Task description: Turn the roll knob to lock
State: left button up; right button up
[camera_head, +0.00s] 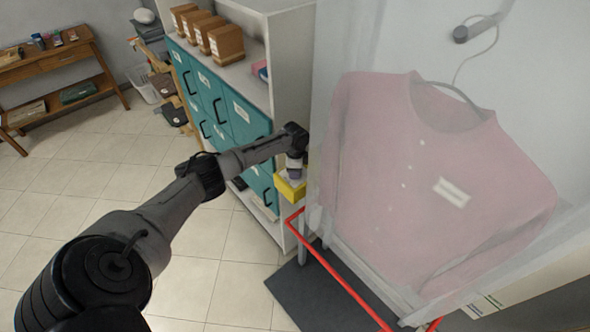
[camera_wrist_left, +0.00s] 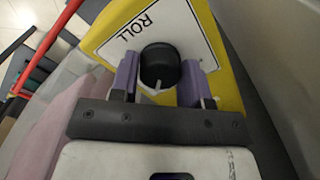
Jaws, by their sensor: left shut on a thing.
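The roll knob (camera_wrist_left: 159,62) is round and black with a pale pointer mark on its side toward my gripper. It sits on a yellow box (camera_wrist_left: 226,62) with a white plate that reads ROLL, seen tilted and upside down. In the head view the yellow box (camera_head: 291,190) is at the end of my left arm, left of the bagged shirt; the knob is hidden there. My left gripper (camera_wrist_left: 160,80) has its purple fingers on either side of the knob and is shut on it; it also shows in the head view (camera_head: 295,170). My right gripper is not in view.
A red rail (camera_head: 345,283) runs below the yellow box. A pink shirt (camera_head: 420,180) in a clear bag hangs close on the right. A shelf with teal drawers (camera_head: 215,105) stands behind my arm. Open tiled floor (camera_head: 60,190) lies to the left.

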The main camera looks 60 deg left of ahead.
pick_arm(q)
jog(key=o, duration=0.9)
jog(key=shift+r, duration=0.1)
jog(key=shift+r+b, duration=0.45)
jog(key=shift+r, duration=6.4)
